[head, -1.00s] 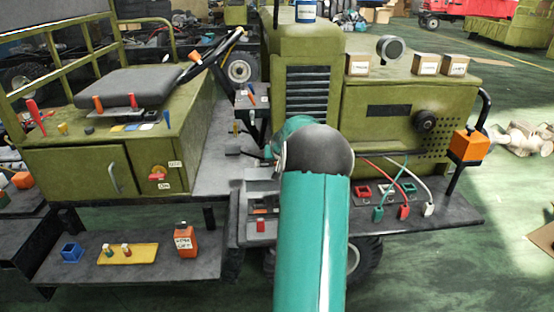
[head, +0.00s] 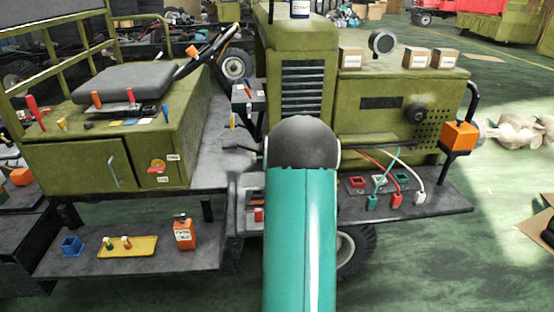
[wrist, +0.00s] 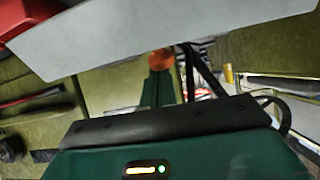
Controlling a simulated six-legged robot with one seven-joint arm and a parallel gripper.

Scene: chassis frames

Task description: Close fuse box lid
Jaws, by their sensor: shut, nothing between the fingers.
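My gripper (wrist: 165,122) shows in the wrist view as a green housing with a dark bar across its front; it is shut and empty. In the head view it is hidden behind my own arm. A large pale grey flat panel (wrist: 160,40) slants across the top of the wrist view, close to the camera and beyond the dark bar. It may be the fuse box lid, but I cannot tell for sure. In the head view a grey box (head: 246,190) with red parts stands just left of my arm, partly hidden by it. I cannot tell whether this is the fuse box.
An olive vehicle (head: 390,120) fills the middle. Its right shelf (head: 445,200) holds red, green and white plugs with cables. The left shelf (head: 100,262) holds a blue cup, a yellow tray (head: 130,246) and an orange canister (head: 184,232).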

